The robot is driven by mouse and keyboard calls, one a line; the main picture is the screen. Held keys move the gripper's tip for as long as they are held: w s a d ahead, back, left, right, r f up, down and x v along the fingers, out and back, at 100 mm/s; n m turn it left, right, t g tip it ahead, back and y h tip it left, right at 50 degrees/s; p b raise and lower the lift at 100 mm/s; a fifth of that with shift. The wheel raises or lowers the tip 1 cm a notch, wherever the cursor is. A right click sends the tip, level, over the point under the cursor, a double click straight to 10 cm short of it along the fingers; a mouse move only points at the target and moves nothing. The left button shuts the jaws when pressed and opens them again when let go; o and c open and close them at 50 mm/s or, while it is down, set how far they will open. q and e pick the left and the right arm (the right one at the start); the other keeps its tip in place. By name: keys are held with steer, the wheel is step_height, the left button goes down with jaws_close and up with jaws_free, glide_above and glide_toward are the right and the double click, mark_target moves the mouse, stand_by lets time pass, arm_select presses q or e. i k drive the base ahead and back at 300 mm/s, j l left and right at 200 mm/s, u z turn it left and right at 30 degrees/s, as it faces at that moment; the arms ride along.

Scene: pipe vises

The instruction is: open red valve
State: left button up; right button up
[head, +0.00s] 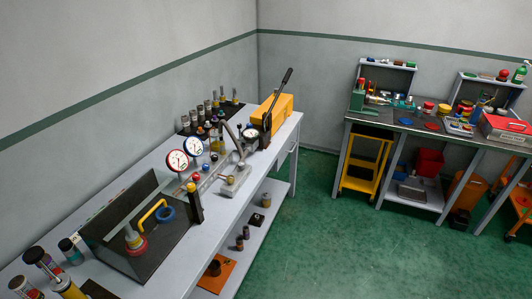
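A small red knob (191,187) stands on the long workbench (245,215), beside two round white gauges (178,160). A blue knob (197,177) sits just behind it. I cannot tell which of these is the red valve, or how far any is turned. Neither of my grippers shows in the head view.
A yellow pump with a black lever (272,108) stands at the bench's far end. Dark cylinders (38,258) stand at the near left. A second table (405,122) with tools and a yellow cart (365,165) is at the right. Green floor (320,240) between is clear.

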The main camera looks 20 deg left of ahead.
mark_target(195, 177)
steer(key=i+l+u, duration=0.1)
steer(key=i, duration=0.4)
steer(key=i+l+u, duration=0.1)
steer(key=i, duration=0.35)
steer(key=i+l+u, duration=0.1)
steer(key=i+l, duration=0.15)
steer(key=i, duration=0.25)
